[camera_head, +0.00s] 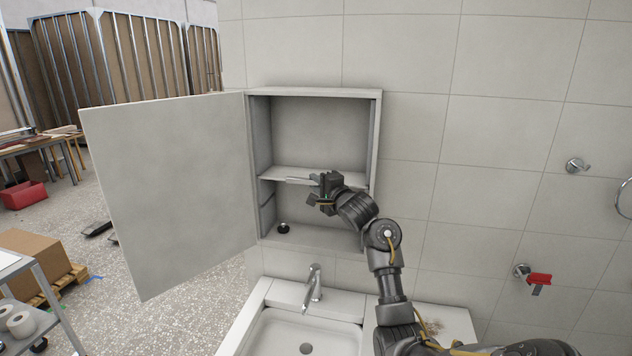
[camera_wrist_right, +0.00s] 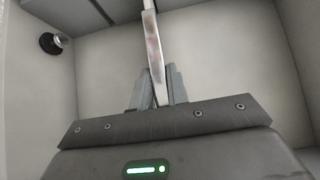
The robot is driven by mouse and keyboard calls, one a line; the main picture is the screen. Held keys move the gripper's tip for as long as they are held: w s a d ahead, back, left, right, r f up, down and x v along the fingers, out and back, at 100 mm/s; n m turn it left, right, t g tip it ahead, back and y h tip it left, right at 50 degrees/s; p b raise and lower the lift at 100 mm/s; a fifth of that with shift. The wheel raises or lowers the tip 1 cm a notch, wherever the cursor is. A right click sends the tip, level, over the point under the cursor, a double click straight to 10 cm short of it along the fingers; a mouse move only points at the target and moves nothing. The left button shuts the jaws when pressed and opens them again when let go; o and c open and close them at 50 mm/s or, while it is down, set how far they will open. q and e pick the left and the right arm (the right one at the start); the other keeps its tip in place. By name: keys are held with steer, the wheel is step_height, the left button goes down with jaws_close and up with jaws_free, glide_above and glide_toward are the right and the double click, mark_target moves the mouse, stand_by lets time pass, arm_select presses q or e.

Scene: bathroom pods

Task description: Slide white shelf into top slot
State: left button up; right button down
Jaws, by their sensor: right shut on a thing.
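A white shelf (camera_head: 285,174) lies about level across the inside of the open wall cabinet (camera_head: 376,120), around mid-height. My right gripper (camera_head: 318,182) is at the shelf's front edge and is shut on it. In the right wrist view the shelf (camera_wrist_right: 152,45) shows edge-on as a thin strip between the two fingers (camera_wrist_right: 158,90). A slot line shows low on the cabinet's left inner wall, below the shelf. The shelf's right end is partly hidden by my gripper and arm, so I cannot tell how it sits there. My left gripper is not in view.
The cabinet door (camera_head: 170,190) stands wide open to the left. A small dark round object (camera_head: 283,228) sits on the cabinet floor. A sink (camera_head: 305,335) with a tap (camera_head: 314,287) is below. The upper cabinet space is empty. A red-handled object (camera_head: 539,280) is on the right wall.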

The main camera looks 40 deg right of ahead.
steer(key=shift+d, duration=0.1)
steer(key=c, duration=1.3)
jaws_free()
steer(key=shift+s, duration=0.25)
steer(key=s, duration=0.3)
steer(key=s+a, duration=0.1)
steer(key=s, duration=0.2)
steer(key=s+a+b, duration=0.1)
steer(key=s, duration=0.3)
steer(key=shift+s+r, duration=0.1)
